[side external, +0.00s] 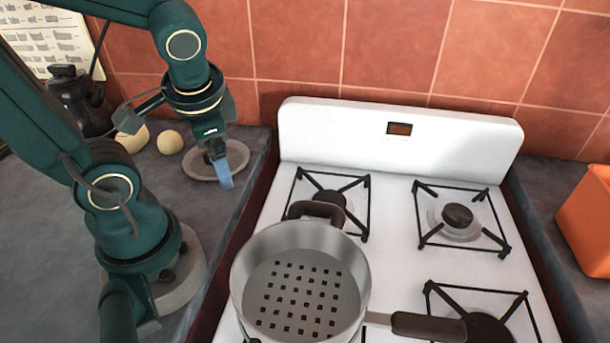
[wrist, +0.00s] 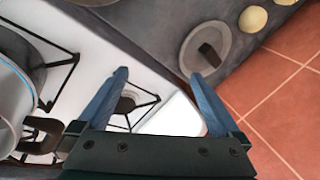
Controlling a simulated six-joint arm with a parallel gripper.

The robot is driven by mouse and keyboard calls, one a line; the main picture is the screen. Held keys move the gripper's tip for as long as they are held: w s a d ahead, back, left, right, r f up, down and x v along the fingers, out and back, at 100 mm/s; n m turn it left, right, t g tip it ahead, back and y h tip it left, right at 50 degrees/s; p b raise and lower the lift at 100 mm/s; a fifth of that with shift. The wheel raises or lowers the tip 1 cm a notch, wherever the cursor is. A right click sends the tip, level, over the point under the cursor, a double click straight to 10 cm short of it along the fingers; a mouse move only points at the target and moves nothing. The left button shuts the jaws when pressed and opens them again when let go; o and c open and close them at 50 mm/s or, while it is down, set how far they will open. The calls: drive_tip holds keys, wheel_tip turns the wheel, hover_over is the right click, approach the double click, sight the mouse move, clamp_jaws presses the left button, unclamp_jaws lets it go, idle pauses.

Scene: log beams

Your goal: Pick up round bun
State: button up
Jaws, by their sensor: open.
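Two pale, round, bun-like things lie on the dark counter at the back left: one (side external: 170,142) nearer the plate and one (side external: 135,139) farther left. They also show at the top right of the wrist view, the nearer one (wrist: 253,18) whole and the other (wrist: 286,2) cut by the edge. I cannot tell which is the round bun. My gripper (side external: 225,178) is open and empty, pointing down over the right side of the plate, to the right of both. In the wrist view its blue fingers (wrist: 160,75) stand wide apart with nothing between them.
A grey plate (side external: 194,166) with a dark brown piece (wrist: 210,54) on it lies beside the stove (side external: 390,205). A large pot (side external: 250,265) stands on the front left burner. A dark kettle (side external: 75,98) is at the far left, an orange box (side external: 590,220) at right.

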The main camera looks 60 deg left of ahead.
sight(169, 135)
drive_tip(key=a+f+m+g+y, duration=0.1)
drive_tip(key=a+f+m+y, duration=0.1)
drive_tip(key=a, duration=0.6)
drive_tip(key=s+a+f+m+g+y, duration=0.1)
drive_tip(key=a+f+m+g+y, duration=0.1)
drive_tip(key=a+m, duration=0.5)
drive_tip(key=s+a+f+m+g+y, duration=0.1)
drive_tip(key=a+f+m+y, duration=0.3)
drive_tip(key=a, duration=0.4)
drive_tip(key=shift+s+a+m+g+y, duration=0.1)
drive_tip(key=shift+a+m+g+y, duration=0.2)
drive_tip(key=shift+y, duration=0.2)
drive_tip(key=shift+a+f+m, duration=0.3)
drive_tip(key=shift+a+f, duration=0.1)
drive_tip(key=shift+x, duration=2.3)
drive_tip(key=c, duration=1.4)
drive_tip(key=shift+r, duration=0.1)
